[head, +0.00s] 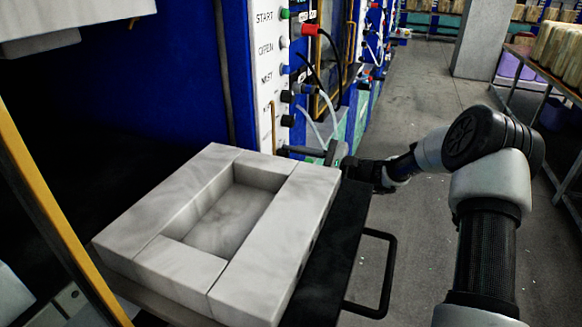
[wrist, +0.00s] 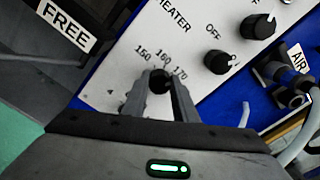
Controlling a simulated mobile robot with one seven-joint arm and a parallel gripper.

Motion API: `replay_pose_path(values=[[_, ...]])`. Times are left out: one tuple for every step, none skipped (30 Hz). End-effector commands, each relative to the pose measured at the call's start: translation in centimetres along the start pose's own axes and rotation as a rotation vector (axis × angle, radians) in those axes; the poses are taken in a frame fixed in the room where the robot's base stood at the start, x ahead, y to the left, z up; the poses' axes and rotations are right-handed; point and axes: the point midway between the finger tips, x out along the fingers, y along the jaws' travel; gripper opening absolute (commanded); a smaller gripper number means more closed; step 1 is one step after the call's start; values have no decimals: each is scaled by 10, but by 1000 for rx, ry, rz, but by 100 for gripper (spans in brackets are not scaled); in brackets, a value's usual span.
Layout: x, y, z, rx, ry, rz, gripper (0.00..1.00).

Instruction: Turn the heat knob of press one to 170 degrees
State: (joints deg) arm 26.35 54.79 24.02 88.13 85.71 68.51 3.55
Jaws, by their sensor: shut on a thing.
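The heat knob (wrist: 160,80) is a small black knob on the white panel below the word HEATER in the wrist view. The marks 150, 160 and 170 curve along its upper side. My gripper (wrist: 161,92) is shut on the knob, with one grey finger on each side. The knob's pointer is hidden or too dark to read, so I cannot tell its setting. In the head view my gripper (head: 300,151) reaches left to the lower part of the press's white control panel (head: 266,60); the knob is hidden there.
A black knob (wrist: 219,61) with an OFF mark and an AIR fitting (wrist: 291,85) sit near my fingers. A pale block mould (head: 150,245) lies on the press's table, beside a black handle (head: 392,270). Hoses hang above my gripper. The aisle floor (head: 425,100) is clear.

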Motion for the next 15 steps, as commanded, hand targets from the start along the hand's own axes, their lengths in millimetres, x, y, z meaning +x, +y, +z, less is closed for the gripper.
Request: replay_pose_path(values=[[-1, 3, -4, -30, 2, 0, 3], [-1, 3, -4, -46, 2, 0, 3], [-1, 2, -4, -67, 2, 0, 3], [-1, 2, -4, -81, 2, 0, 3], [-1, 2, -3, -95, 2, 0, 3], [-1, 2, -3, -111, 2, 0, 3], [-1, 2, -3, -121, 2, 0, 3], [-1, 2, -3, -130, 2, 0, 3], [-1, 2, -2, -142, 2, 1, 3], [-1, 2, -2, -148, 2, 1, 3], [-1, 2, -2, -154, 2, 1, 3], [-1, 2, -2, -160, 2, 1, 3], [-1, 2, -2, -164, 2, 1, 3], [-1, 2, -1, -167, 1, 1, 3], [-1, 2, -1, -171, 1, 1, 3]])
